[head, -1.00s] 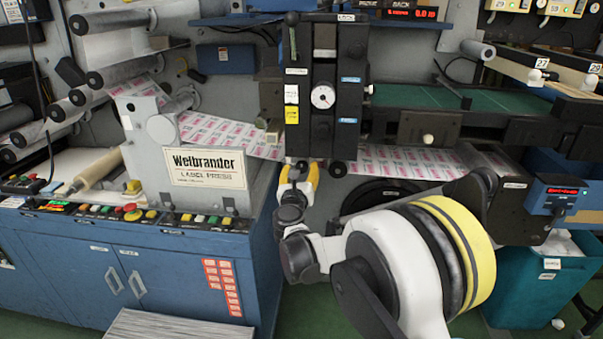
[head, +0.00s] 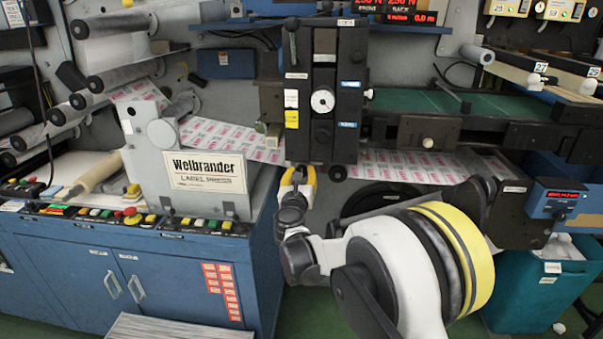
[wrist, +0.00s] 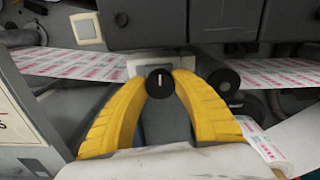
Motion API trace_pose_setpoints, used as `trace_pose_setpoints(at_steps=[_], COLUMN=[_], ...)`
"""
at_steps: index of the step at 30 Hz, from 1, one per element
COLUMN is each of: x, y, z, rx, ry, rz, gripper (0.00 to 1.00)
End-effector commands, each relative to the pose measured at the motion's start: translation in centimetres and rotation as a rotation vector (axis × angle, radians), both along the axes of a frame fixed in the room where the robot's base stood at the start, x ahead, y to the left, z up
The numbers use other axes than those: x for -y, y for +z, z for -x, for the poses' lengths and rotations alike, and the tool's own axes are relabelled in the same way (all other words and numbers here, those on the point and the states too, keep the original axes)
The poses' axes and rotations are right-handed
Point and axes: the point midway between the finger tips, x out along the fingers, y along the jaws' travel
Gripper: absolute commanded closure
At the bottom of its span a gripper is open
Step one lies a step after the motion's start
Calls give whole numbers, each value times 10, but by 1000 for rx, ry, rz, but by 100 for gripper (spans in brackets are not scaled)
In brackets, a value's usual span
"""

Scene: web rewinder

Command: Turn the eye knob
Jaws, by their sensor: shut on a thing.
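A small round black knob with a white line on its face, the eye knob (wrist: 160,83), sits in front of a pale square plate in the wrist view. The white line stands about upright. My gripper (wrist: 161,80) has its two yellow fingertips on the left and right sides of this knob and is shut on it. In the head view my gripper (head: 298,172) reaches up just below the black central unit. The knob cannot be made out there.
The black unit with a white dial (head: 322,101) stands directly above my gripper. The printed web (head: 420,165) runs close by on both sides. The Weibrander label press (head: 205,172) is at left. A dark roller (wrist: 222,82) is just right of the fingers.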

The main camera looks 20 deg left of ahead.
Motion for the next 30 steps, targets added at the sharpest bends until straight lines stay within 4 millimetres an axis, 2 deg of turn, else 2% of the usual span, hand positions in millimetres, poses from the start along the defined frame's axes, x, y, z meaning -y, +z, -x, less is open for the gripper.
trace_pose_setpoints(at_steps=[30], x=[0], y=[0], z=[0], rx=[-209], ry=[0], rz=[-867], gripper=[99])
